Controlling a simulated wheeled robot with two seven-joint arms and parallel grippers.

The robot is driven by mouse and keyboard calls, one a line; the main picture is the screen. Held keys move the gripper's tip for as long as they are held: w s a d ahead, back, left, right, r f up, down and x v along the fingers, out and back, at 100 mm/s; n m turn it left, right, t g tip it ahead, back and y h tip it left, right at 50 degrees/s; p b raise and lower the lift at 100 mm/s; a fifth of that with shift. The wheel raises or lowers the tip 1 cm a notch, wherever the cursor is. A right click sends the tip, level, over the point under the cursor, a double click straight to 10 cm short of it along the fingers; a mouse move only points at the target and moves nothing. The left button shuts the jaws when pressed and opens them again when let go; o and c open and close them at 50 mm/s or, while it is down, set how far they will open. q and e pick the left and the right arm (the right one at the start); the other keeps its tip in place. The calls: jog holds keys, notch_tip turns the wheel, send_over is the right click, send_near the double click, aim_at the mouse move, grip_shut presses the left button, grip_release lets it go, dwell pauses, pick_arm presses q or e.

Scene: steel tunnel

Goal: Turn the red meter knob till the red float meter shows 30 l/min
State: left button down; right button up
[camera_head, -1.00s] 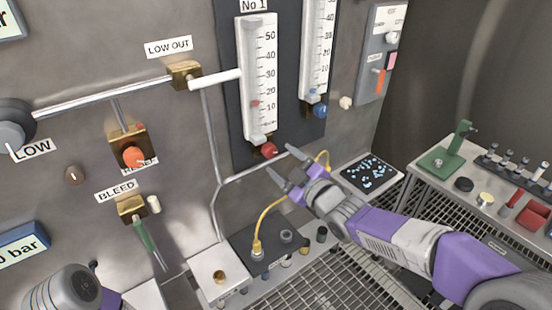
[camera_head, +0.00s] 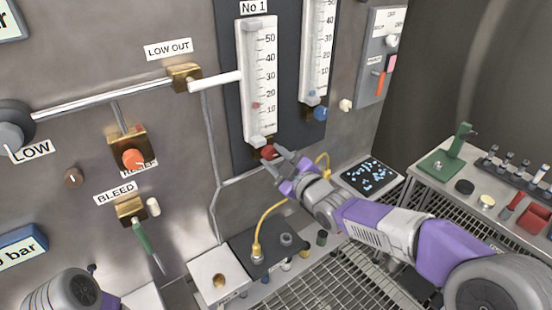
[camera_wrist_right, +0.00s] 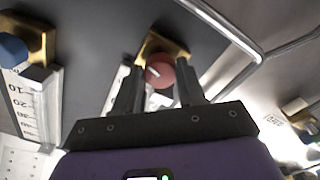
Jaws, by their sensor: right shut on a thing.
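The red float meter (camera_head: 263,70) is the white upright scale marked No 1 on a dark panel. Its small red float (camera_head: 256,105) sits a little above the 10 mark. The red meter knob (camera_head: 268,152) is at the meter's foot. My right gripper (camera_head: 276,160) is at the knob. In the right wrist view the round red knob (camera_wrist_right: 160,72), with a white line, sits between the two dark fingers (camera_wrist_right: 158,88), which are shut on it. Part of my left arm shows at the lower left of the head view; its gripper is out of view.
A second meter with a blue knob (camera_head: 320,113) stands just right. A grey pipe (camera_head: 235,182) and a yellow hose (camera_head: 268,215) run below the red knob. A tray of blue bits (camera_head: 372,175) and a bench with a green stand (camera_head: 442,163) are at right.

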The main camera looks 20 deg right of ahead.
jog(key=m, duration=0.3)
jog(key=shift+m, duration=2.6)
jog(key=o, duration=1.1)
jog(key=shift+c, duration=0.2)
jog(key=p+v, duration=0.1)
jog(key=v, duration=0.6)
jog(key=shift+s, duration=0.3)
